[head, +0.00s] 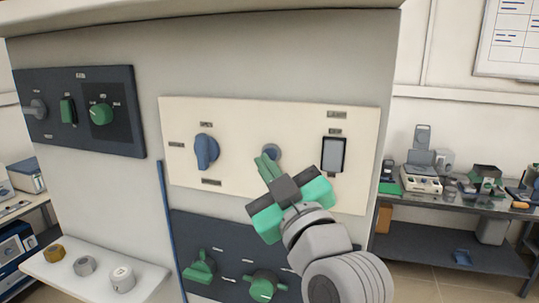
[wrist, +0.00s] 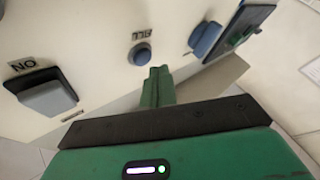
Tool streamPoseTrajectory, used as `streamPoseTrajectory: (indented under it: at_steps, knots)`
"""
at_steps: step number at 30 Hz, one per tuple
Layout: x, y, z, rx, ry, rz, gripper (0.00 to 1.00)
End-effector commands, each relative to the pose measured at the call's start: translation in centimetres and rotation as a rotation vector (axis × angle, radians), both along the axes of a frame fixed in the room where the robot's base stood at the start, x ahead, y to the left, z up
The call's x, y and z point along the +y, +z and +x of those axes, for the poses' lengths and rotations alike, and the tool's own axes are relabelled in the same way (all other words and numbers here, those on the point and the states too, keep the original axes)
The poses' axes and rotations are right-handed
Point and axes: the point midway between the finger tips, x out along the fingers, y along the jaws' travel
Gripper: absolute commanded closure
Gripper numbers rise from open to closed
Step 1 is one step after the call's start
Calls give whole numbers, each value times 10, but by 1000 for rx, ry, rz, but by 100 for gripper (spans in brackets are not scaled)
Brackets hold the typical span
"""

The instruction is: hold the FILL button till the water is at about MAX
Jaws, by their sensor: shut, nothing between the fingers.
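The FILL button (wrist: 140,53) is a round blue button on the cream panel, with its label beside it in the wrist view. In the head view, the button (head: 272,151) shows just behind my fingertips. My gripper (head: 264,162) is shut and empty, its green fingers pointing at the panel near the button. In the wrist view, the closed fingertips (wrist: 158,72) are just below and right of the button, with a small gap in the picture. I cannot tell the depth between them. No water level or MAX mark can be made out.
On the cream panel (head: 230,112), a blue knob (head: 206,151) is left of the button and a grey rocker switch (head: 333,154) right. A dark panel with green knobs (head: 265,286) is below. A shelf (head: 148,283) with several small knobs is lower left.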

Motion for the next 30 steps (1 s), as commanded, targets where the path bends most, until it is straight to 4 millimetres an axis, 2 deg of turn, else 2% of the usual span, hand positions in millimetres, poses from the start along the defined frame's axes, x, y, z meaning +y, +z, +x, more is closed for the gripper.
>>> streamPoseTrajectory:
  at_steps: [30]
  knots:
    - [-3,0,9,0,0,0,100]
